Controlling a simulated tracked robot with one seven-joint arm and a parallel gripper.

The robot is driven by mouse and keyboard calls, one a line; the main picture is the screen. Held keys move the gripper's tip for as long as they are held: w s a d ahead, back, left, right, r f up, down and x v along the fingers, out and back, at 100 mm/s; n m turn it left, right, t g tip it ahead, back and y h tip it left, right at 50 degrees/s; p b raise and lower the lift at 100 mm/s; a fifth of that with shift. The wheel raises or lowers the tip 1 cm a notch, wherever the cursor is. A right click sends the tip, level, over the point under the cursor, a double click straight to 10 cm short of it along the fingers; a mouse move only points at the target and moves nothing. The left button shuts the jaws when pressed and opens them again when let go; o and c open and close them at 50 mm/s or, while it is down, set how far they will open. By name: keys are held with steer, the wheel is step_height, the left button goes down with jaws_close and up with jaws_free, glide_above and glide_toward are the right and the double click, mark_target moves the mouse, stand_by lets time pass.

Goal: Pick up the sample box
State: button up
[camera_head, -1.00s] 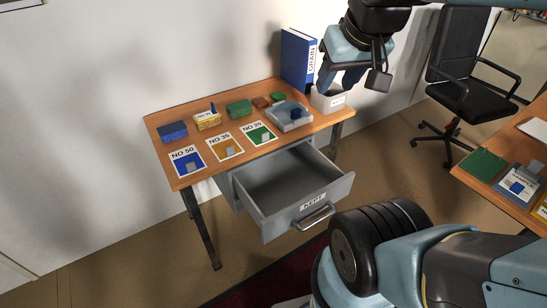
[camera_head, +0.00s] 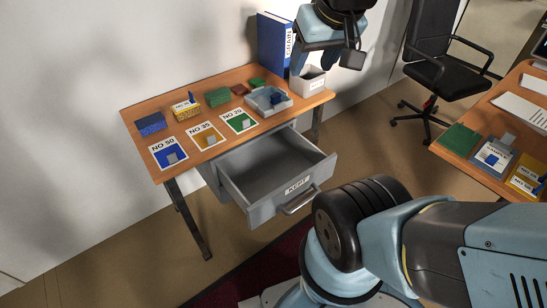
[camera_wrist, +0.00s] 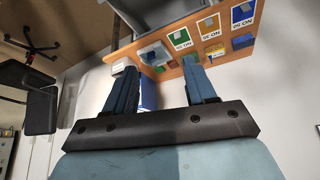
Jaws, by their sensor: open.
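On the desk (camera_head: 236,137) are a blue box (camera_head: 151,124), a yellow box (camera_head: 187,107) with a small blue piece on top, and a green box (camera_head: 219,95). A pale tray (camera_head: 280,107) holds a dark blue item. My gripper (camera_head: 316,60) is open and empty, raised near the bin and the blue binder (camera_head: 273,43). Its spread fingers also show in the wrist view (camera_wrist: 160,66).
The drawer (camera_head: 265,180) marked KEPT stands open at the desk's front. Three numbered cards lie along the front edge, including a green one (camera_head: 239,121). A black chair (camera_head: 443,72) stands behind.

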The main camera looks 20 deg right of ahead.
steer(key=shift+o, duration=1.4)
steer(key=shift+w+r, duration=0.1)
steer(key=o, duration=0.3)
steer(key=w+n, duration=0.1)
steer(key=w, duration=0.1)
steer(key=w+r, duration=0.1)
steer(key=w, duration=0.1)
steer(key=w+a+r+n, duration=0.1)
steer(key=w, duration=0.1)
steer(key=shift+w+r+n+g, duration=0.2)
steer(key=shift+n+g, duration=0.1)
steer(key=shift+g, duration=0.1)
steer(key=shift+o, duration=0.2)
steer(key=n+g+h, duration=0.3)
steer(key=n+h, duration=0.1)
steer(key=n, duration=1.5)
glide_above(183, 105)
steer(key=s+a, duration=0.2)
steer(key=a, duration=0.2)
step_height(183, 105, down, 29)
steer(key=x, duration=0.7)
steer(key=shift+w+f, duration=0.1)
steer(key=shift+f, duration=0.15)
steer(key=shift+d+x, duration=0.15)
steer(key=shift+x, duration=1.2)
steer(key=shift+d+x, duration=0.1)
steer(key=shift+x, duration=1.2)
steer(key=shift+w, duration=0.15)
